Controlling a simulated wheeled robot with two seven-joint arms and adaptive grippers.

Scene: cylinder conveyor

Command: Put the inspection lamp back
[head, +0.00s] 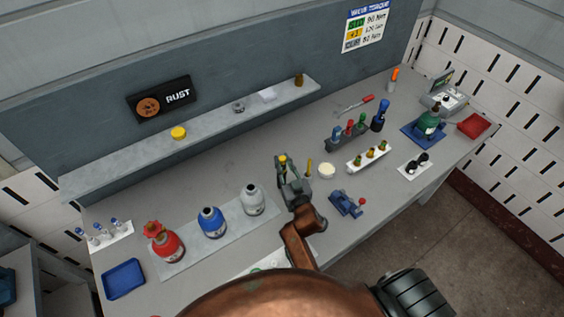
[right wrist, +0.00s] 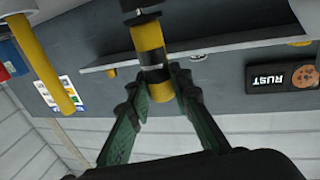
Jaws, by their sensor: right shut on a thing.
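My right gripper (head: 283,170) is shut on the inspection lamp (head: 282,158), a small yellow and black cylinder, over the middle of the workbench. In the right wrist view the lamp (right wrist: 148,37) sits between the two green fingers (right wrist: 161,84), and its dark end runs out of the top of the picture. A separate yellow post (head: 308,168) stands just right of the gripper; it also shows large at the left of the right wrist view (right wrist: 45,65). Its foot is not clear. My left gripper is not in view.
On the workbench (head: 225,150), red, blue and grey bottles stand to the left. A white round dish (head: 327,171), a blue clamp-like tool (head: 346,204) and a white rack (head: 368,156) are to the right. A shelf (head: 215,122) runs along the back wall.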

